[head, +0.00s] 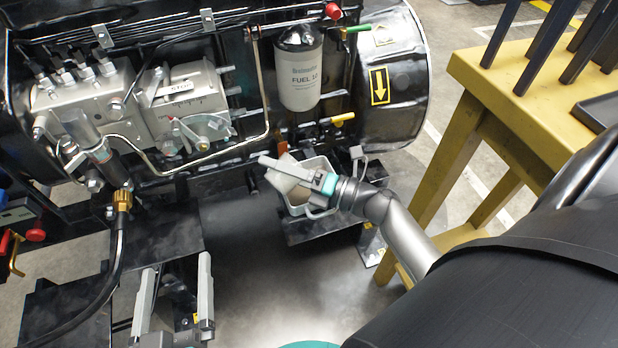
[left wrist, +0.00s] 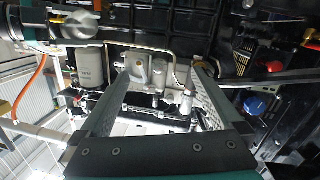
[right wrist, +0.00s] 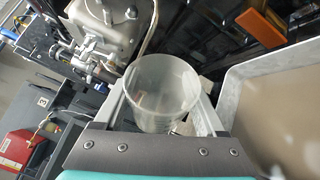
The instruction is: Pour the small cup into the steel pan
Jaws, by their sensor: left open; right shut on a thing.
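The small cup (head: 288,174) is translucent and whitish, and it appears tilted in the head view. My right gripper (head: 297,174) is shut on it. The cup (right wrist: 160,92) also shows between the right fingers in the right wrist view; I cannot tell whether anything is inside. The steel pan (head: 319,164) is pale grey with a wire handle and sits below and around the cup in the head view. In the right wrist view the pan (right wrist: 229,92) is to the right of the cup, with a brownish interior. My left gripper (head: 175,292) is open and empty at the lower left.
The diesel engine (head: 190,95) with its fuel filter (head: 301,75) stands behind the pan. A black hose (head: 118,240) hangs at the left. A yellow stand (head: 480,100) is at the right. Open floor lies between the left gripper and the pan.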

